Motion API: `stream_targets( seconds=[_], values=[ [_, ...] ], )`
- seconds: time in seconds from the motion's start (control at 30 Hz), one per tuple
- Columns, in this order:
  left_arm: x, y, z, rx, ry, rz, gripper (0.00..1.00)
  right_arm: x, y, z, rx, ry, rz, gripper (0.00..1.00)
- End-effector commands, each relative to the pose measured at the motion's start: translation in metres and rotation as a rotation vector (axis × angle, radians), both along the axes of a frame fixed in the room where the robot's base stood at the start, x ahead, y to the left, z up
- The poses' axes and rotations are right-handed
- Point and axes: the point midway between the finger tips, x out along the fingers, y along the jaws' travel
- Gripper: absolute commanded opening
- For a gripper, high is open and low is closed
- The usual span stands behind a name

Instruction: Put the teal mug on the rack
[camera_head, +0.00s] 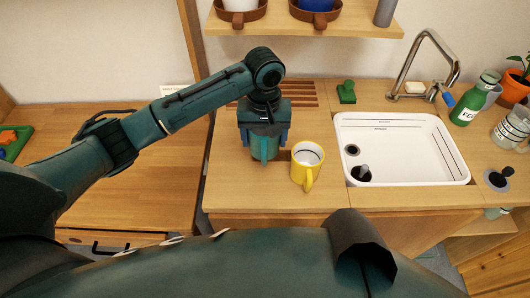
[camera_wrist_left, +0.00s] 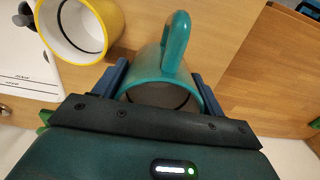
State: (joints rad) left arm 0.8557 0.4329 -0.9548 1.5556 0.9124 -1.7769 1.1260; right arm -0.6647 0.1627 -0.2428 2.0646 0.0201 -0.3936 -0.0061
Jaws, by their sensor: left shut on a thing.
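The teal mug (camera_head: 264,151) is on or just above the wooden counter, left of the yellow mug. My left gripper (camera_head: 264,132) is shut on it from above, with a blue finger on each side. In the left wrist view the teal mug (camera_wrist_left: 176,50) shows its handle and open mouth between the fingers (camera_wrist_left: 160,88). I cannot tell whether its base touches the counter. A slatted wooden rack (camera_head: 302,94) lies at the back of the counter, partly hidden behind my left gripper. My right gripper is not in view.
The yellow mug (camera_head: 307,164) stands close to the teal mug's right; it also shows in the left wrist view (camera_wrist_left: 108,18). A green block (camera_head: 346,93) sits right of the rack. A white sink (camera_head: 408,168) and tap (camera_head: 430,45) are further right. A shelf (camera_head: 330,27) hangs above.

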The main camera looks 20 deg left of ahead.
Motion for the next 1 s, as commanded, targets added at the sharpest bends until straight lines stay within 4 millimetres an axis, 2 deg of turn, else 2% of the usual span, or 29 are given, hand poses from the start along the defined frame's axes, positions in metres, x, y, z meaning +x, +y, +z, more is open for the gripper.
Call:
stream_targets(
  seconds=[0.1, 0.33, 0.5, 0.9, 0.93, 1.0],
  values=[
    [0.000, 0.001, -0.020, 0.001, 0.000, 0.001, 0.41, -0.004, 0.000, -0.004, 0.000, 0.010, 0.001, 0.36],
    [0.000, 0.000, -0.038, -0.001, -0.001, 0.000, 0.41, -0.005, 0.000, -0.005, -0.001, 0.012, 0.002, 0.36],
    [0.000, 0.001, -0.062, 0.000, -0.001, 0.000, 0.40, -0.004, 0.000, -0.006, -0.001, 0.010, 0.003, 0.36],
    [0.000, 0.000, -0.069, -0.002, -0.002, -0.001, 0.40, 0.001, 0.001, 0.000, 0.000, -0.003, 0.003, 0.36],
    [0.000, 0.000, -0.069, -0.002, -0.002, -0.001, 0.72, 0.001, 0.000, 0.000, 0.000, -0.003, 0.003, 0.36],
    [0.000, 0.001, -0.069, -0.001, -0.001, -0.001, 0.78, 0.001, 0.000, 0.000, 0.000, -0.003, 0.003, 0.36]
  ],
)
